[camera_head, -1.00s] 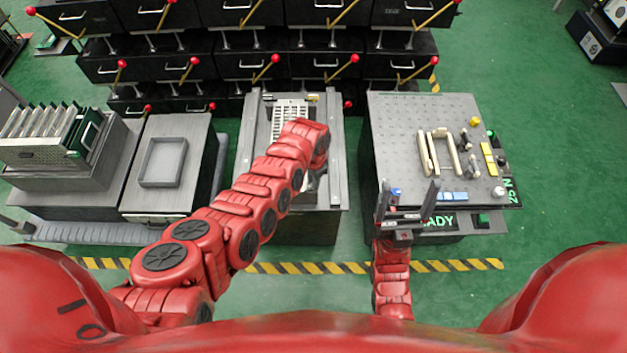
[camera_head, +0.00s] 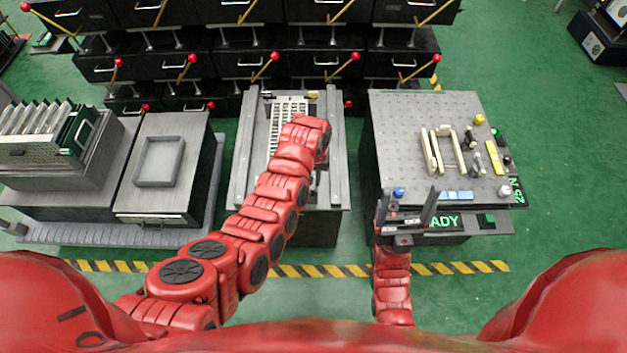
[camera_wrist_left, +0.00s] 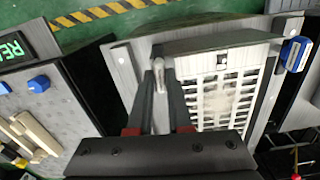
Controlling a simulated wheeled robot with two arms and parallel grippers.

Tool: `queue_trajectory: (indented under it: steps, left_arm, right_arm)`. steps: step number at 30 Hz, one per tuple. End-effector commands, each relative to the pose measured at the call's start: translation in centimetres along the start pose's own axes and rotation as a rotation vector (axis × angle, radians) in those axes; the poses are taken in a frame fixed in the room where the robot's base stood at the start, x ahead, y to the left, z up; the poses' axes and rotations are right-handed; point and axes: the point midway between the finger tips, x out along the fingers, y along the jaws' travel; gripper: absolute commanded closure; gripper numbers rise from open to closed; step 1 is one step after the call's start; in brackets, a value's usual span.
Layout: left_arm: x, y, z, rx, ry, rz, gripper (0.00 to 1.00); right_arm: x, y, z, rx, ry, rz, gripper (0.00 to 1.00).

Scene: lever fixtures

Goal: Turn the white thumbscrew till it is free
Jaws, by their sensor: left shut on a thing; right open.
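The white thumbscrew (camera_wrist_left: 159,74) is a small pale piece at the near-left side of the white slotted panel in the left wrist view. My left gripper (camera_wrist_left: 161,80) is shut on it, with a dark finger on either side. In the head view my red left wrist covers the thumbscrew and the gripper's fingertips. The white slotted panel (camera_head: 289,113) lies in the grey fixture and also shows in the left wrist view (camera_wrist_left: 222,97). My right gripper (camera_head: 407,207) is open and empty at the front left corner of the right table.
The right perforated table (camera_head: 400,125) carries cream parts (camera_head: 443,150), a blue knob (camera_head: 398,193) and a green-lit sign (camera_head: 442,222). A grey tray (camera_head: 160,161) stands on the left bench. Black drawers with red-knobbed levers line the back. Green floor shows between the stations.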

Motion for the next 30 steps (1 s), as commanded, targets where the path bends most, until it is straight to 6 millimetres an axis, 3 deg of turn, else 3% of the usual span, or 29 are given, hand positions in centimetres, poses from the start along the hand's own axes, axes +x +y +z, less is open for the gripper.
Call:
queue_trajectory:
  steps: [22,23,27,30]
  left_arm:
    - [0.13,-0.04,0.11,-0.093,-0.003,-0.001,1.00]
    - [0.13,-0.05,0.11,-0.093,-0.003,-0.001,0.81]
    - [0.10,-0.03,0.08,-0.092,-0.003,-0.001,0.56]
    - [0.07,-0.02,0.06,-0.092,-0.002,-0.001,0.53]
  right_arm:
    - [-0.62,-0.03,0.10,0.000,0.000,0.000,0.15]
    - [-0.63,-0.03,0.11,0.000,0.000,0.000,0.15]
    - [-0.62,-0.03,0.11,0.000,0.000,0.000,0.15]
    - [-0.61,-0.03,0.10,0.000,0.000,0.000,0.15]
